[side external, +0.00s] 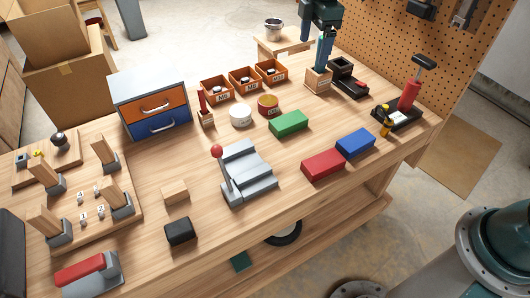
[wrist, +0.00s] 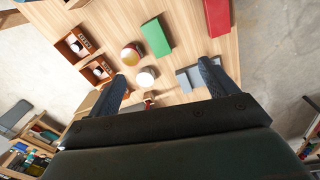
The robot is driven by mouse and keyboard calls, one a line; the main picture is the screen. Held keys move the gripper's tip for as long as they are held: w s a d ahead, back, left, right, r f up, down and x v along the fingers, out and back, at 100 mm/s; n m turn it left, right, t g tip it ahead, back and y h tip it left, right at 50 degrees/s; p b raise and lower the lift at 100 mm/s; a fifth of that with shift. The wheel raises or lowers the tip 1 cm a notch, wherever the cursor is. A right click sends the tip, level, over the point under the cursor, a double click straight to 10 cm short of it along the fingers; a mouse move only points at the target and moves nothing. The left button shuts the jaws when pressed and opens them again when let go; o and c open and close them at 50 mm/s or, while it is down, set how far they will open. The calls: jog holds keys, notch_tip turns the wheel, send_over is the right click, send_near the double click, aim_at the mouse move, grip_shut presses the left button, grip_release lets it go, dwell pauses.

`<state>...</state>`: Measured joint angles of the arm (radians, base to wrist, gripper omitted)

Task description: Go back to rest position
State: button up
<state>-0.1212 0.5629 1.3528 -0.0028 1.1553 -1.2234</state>
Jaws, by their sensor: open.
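My gripper (side external: 323,62) hangs down from the top edge in the side view, in front of or above a small wooden holder (side external: 318,82). The overlap hides how far apart they are. In the wrist view my gripper (wrist: 162,75) has its two dark blue fingers spread wide, with nothing held between them. A white round tub (wrist: 146,77) and a round container with a yellowish top (wrist: 132,54) show on the bench between and beyond the fingers.
The wooden workbench (side external: 185,165) carries orange bins (side external: 245,80), a drawer cabinet (side external: 150,105), a green block (side external: 289,123), a red block (side external: 323,164), a blue block (side external: 355,142) and a grey lever device (side external: 247,170). A pegboard (side external: 400,45) rises behind the right end. Bench gaps are clear.

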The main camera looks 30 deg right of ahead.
jog(key=s+d+r+m+t, duration=0.15)
jog(key=s+r+m, duration=0.3)
jog(key=s, duration=0.45)
jog(key=s+d+r+m+t, duration=0.1)
jog(key=s+d+r+m, duration=0.2)
jog(key=s+r, duration=0.45)
jog(key=s+d+f+m+t, duration=0.1)
jog(key=s+m, duration=0.3)
jog(key=s, duration=0.5)
jog(key=s+d+f+m+t, duration=0.1)
jog(key=s+f+m, duration=0.3)
jog(key=s, duration=0.6)
